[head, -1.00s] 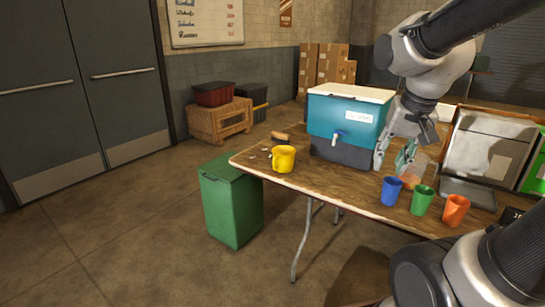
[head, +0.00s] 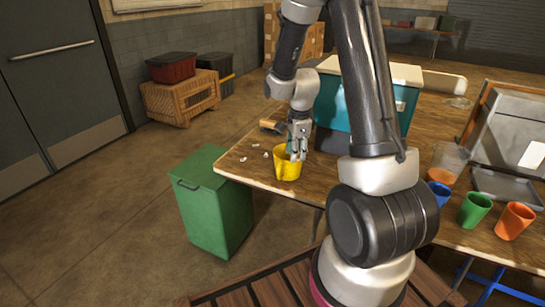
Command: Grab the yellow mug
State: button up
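The yellow mug (head: 286,170) stands upright near the left front edge of the wooden table (head: 246,171). My gripper (head: 296,154) points down at the mug, with its fingertips at the mug's rim. The fingers overlap the upper right part of the mug in the head view. I cannot tell whether they are inside the mug or beside it, whether they touch it, or how far apart they are.
A teal cooler (head: 328,103) stands right of the gripper, partly behind my arm. Blue (head: 438,193), green (head: 474,209) and orange (head: 515,221) cups stand at the right. A brush (head: 271,126) and small white scraps (head: 254,147) lie near the mug. A green bin (head: 213,207) stands left of the table.

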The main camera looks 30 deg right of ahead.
aim_at(291, 179)
jog(key=f, duration=0.5)
jog(key=w+f, duration=0.1)
jog(key=f, duration=0.2)
jog(key=shift+a+f, duration=0.2)
grip_shut()
